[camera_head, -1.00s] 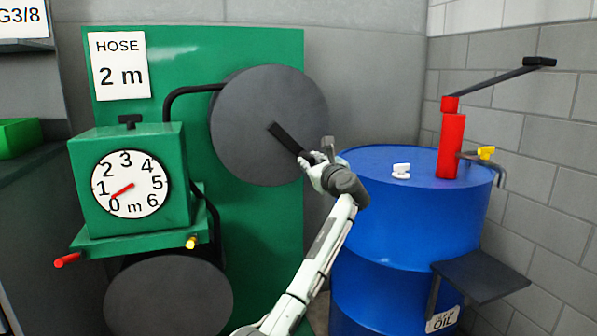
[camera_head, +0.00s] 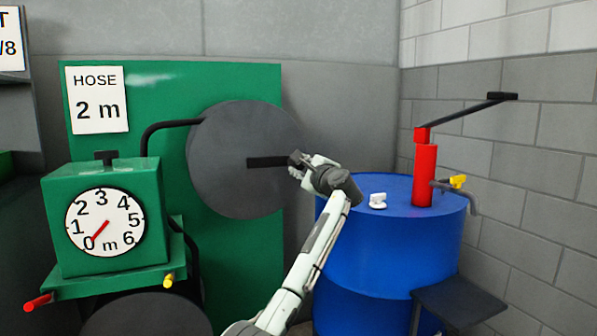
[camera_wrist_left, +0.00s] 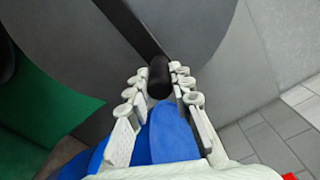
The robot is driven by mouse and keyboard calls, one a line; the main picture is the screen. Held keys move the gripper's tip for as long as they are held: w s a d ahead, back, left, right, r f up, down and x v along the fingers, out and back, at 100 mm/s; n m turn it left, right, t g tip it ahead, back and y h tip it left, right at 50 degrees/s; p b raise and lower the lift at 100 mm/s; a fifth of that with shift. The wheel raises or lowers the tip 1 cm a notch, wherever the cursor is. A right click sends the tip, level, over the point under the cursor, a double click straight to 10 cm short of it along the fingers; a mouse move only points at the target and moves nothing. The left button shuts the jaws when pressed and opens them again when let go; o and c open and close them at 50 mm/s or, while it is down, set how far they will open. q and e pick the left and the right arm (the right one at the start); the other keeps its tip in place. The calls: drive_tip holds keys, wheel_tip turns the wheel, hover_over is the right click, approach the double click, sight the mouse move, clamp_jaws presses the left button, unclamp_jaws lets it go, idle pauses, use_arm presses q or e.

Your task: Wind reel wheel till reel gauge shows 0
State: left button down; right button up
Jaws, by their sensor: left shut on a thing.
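The reel wheel (camera_head: 230,128) is a dark grey disc on a green panel, with a black crank bar (camera_head: 268,162) pointing level to the right. My left gripper (camera_head: 298,166) is at the bar's outer end. In the left wrist view the black handle (camera_wrist_left: 159,78) sits between the fingers of my left gripper (camera_wrist_left: 158,74), which is shut on it. The reel gauge (camera_head: 105,210) is a white dial on a green box, marked 0 to 6 m. Its red needle (camera_head: 101,230) points down-left, close to the 0. My right gripper is not in view.
A sign (camera_head: 97,100) reads HOSE 2 m. A blue drum (camera_head: 370,240) with a red pump (camera_head: 425,175) and a white cap (camera_head: 378,201) stands right of my arm. A black shelf (camera_head: 460,300) juts from the drum's front. Another dark disc (camera_head: 145,315) is low at left.

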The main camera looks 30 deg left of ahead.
use_arm(q)
drive_tip(key=shift+r, duration=0.4)
drive_tip(key=c, duration=1.3)
unclamp_jaws()
drive_tip(key=shift+f, duration=0.1)
drive_tip(key=shift+s+d, duration=0.2)
drive_tip(key=shift+d, duration=0.1)
drive_tip(key=v, duration=1.1)
drive_tip(key=shift+s+d, duration=0.1)
drive_tip(key=shift+s, duration=0.05)
